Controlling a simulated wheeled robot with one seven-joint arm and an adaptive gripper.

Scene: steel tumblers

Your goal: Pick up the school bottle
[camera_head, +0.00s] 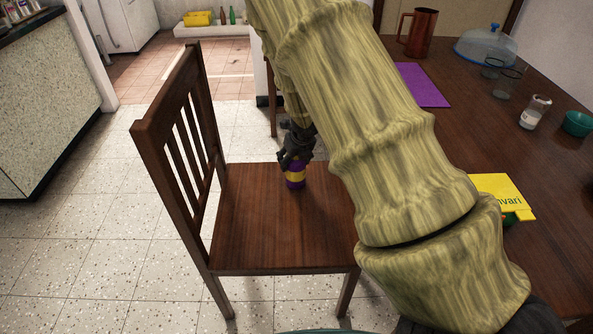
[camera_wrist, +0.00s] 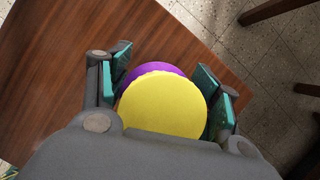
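The school bottle (camera_head: 296,177) is purple with a yellow band and stands upright on the chair seat. In the wrist view its round yellow top (camera_wrist: 162,105) faces the camera, with a purple part (camera_wrist: 155,68) behind it. My gripper (camera_head: 296,158) comes down over the bottle from above and hides its upper part in the head view. In the wrist view my gripper (camera_wrist: 165,85) has its teal-padded fingers spread on either side of the bottle, very close to it. No clear grip shows; contact with the pads is hard to make out.
The brown wooden chair (camera_head: 265,240) has a slatted back at the left. The dark table (camera_head: 470,140) at the right holds a copper pitcher (camera_head: 418,32), purple mat (camera_head: 420,85), several glass items, a green bowl (camera_head: 578,123) and a yellow box (camera_head: 500,190). Tiled floor lies open left.

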